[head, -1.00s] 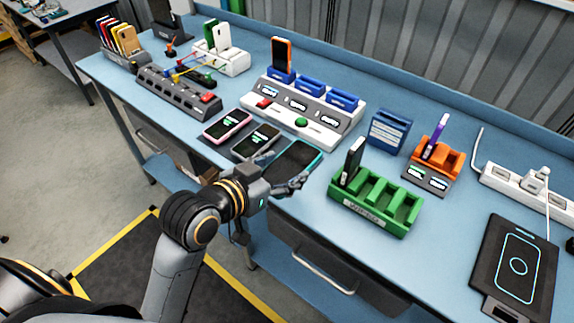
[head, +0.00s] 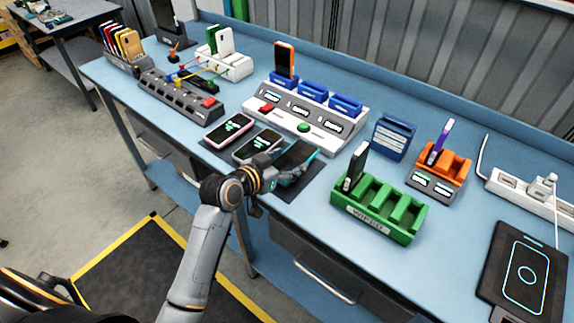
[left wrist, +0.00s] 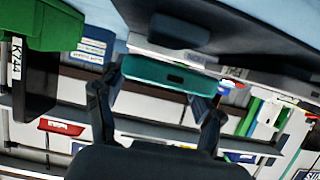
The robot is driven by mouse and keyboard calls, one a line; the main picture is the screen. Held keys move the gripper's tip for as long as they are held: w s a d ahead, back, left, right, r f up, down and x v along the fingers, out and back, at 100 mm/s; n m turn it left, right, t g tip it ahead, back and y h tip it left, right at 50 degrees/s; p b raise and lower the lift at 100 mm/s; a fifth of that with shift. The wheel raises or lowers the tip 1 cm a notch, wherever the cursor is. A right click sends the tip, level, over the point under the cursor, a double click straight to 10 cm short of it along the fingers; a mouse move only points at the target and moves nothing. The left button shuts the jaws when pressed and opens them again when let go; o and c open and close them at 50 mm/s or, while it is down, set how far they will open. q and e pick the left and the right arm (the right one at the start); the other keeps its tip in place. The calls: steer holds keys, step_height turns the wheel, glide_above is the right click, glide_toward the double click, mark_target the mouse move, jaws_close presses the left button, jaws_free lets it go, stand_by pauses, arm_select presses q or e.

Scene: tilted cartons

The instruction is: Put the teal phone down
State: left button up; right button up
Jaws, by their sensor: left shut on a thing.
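The teal phone (head: 296,157) is in my left gripper (head: 290,174), its dark face up, low over the right end of a dark mat (head: 311,181). My gripper and hand hide part of it, and I cannot tell whether it touches the mat. In the left wrist view the teal end of the phone (left wrist: 160,75) sits between the two fingers of my left gripper (left wrist: 156,98). My right gripper is not in view.
A pink-edged phone (head: 229,131) and a pale-edged phone (head: 256,146) lie to the left. A green rack (head: 378,212) stands close on the right. A white charging station (head: 335,137) with blue slots stands behind. The blue table's front edge (head: 285,212) is near.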

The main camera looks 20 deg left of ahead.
arm_select(q)
steer(key=shift+f+p, duration=0.4)
steer(key=shift+p, duration=0.1)
steer(key=shift+s+f, duration=0.1)
steer(key=shift+f, duration=0.25)
steer(key=shift+f, duration=0.15)
steer(key=o, duration=1.4)
